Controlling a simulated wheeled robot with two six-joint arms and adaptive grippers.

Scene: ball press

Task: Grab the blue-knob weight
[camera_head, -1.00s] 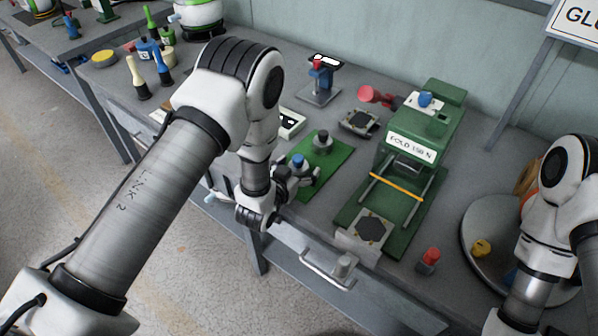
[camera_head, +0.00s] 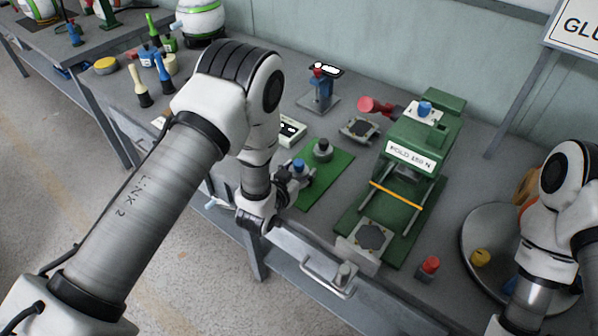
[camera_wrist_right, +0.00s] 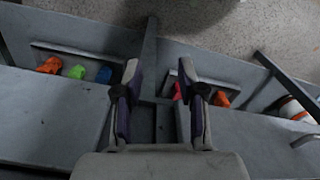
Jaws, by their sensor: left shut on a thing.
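The blue-knob weight (camera_head: 299,166) is at the left edge of the green mat (camera_head: 327,174) in the head view; its body is mostly hidden by my left gripper. My left gripper (camera_head: 298,174) comes in from the left and is shut on this weight. I cannot tell whether the weight is clear of the mat. A grey-knob weight (camera_head: 323,149) stands upright on the same mat, just behind. My right gripper (camera_wrist_right: 160,80) shows in the right wrist view with its two fingers apart and nothing between them.
A green press (camera_head: 410,155) with a label stands right of the mat. A small stand (camera_head: 320,92) is behind the mat. Colored pieces (camera_wrist_right: 78,72) lie below the right wrist.

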